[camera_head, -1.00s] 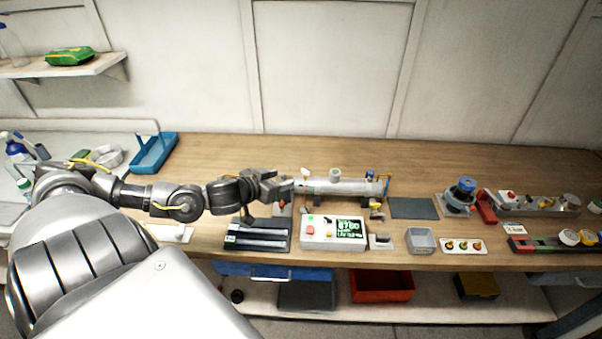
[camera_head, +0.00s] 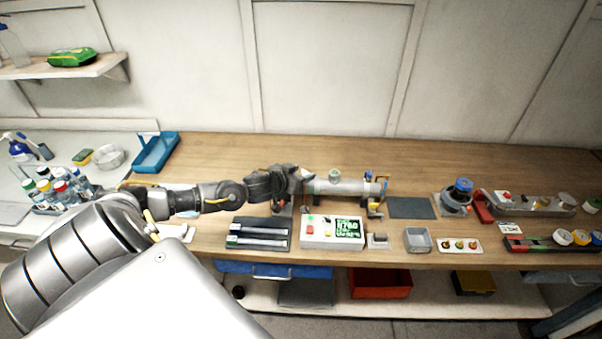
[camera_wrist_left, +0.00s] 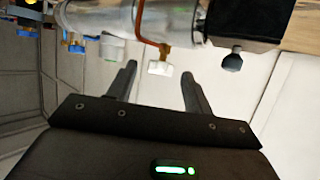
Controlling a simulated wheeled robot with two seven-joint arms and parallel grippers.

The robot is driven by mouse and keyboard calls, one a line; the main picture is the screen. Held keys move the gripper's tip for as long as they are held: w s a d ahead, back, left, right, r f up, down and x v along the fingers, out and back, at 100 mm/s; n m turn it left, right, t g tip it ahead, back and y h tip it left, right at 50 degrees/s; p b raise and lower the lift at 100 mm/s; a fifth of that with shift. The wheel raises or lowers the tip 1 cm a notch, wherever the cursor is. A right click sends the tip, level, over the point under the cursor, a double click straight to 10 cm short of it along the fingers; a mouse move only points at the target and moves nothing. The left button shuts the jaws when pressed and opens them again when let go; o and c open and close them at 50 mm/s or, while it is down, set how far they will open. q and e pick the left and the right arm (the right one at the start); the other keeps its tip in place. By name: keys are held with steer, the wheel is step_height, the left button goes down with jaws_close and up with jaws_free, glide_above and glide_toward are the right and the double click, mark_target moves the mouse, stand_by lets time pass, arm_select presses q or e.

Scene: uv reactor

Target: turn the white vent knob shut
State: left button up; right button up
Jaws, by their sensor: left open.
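The white vent knob (camera_wrist_left: 160,68) shows in the left wrist view at the end of a copper-coloured tube (camera_wrist_left: 150,42). The tube comes off the clear reactor cylinder (camera_wrist_left: 98,14), which lies along the bench in the head view (camera_head: 345,187). My left gripper (camera_wrist_left: 159,72) is open, its two fingers on either side of the knob in the picture. I cannot tell whether the knob is between the fingertips or just beyond them. In the head view my left gripper (camera_head: 306,174) is at the reactor's left end and hides the knob. My right gripper is out of view.
A control box (camera_head: 318,243) with a green display stands in front of the reactor. A dark tray (camera_head: 235,244) is left of the box. A blue-topped device (camera_head: 459,196) and a grey bin (camera_head: 420,241) are to the right. The bench behind the reactor is clear.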

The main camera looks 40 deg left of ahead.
arm_select(q)
steer(key=c, duration=1)
steer(key=shift+a+h, duration=0.1)
steer(key=shift+h, duration=0.2)
steer(key=shift+a+m+h, duration=0.25)
steer(key=shift+m+h, duration=0.65)
steer(key=shift+m, duration=0.1)
steer(key=shift+w+a+f+m+g+h+b, duration=0.15)
steer(key=shift+m+g+h+b, duration=0.25)
steer(key=shift+m+h+b, duration=0.6)
steer(key=m+g+h+b, duration=0.1)
steer(key=h+b, duration=0.1)
steer(key=m+g+h+b, duration=0.1)
steer(key=m+b, duration=0.1)
steer(key=b, duration=0.1)
steer(key=a+m+g+h+b, duration=0.1)
steer(key=m+h+b, duration=0.1)
steer(key=shift+w+h+b, duration=0.3)
steer(key=shift+w+b, duration=0.05)
steer(key=shift+b, duration=0.05)
steer(key=shift+a+r+m+g+h+b, duration=0.1)
steer(key=shift+r+m+g+h+b, duration=0.1)
steer(key=shift+m+g+h+b, duration=0.9)
steer(key=shift+t+y+b, duration=0.3)
steer(key=shift+y+b, duration=0.05)
steer(key=shift+y, duration=0.15)
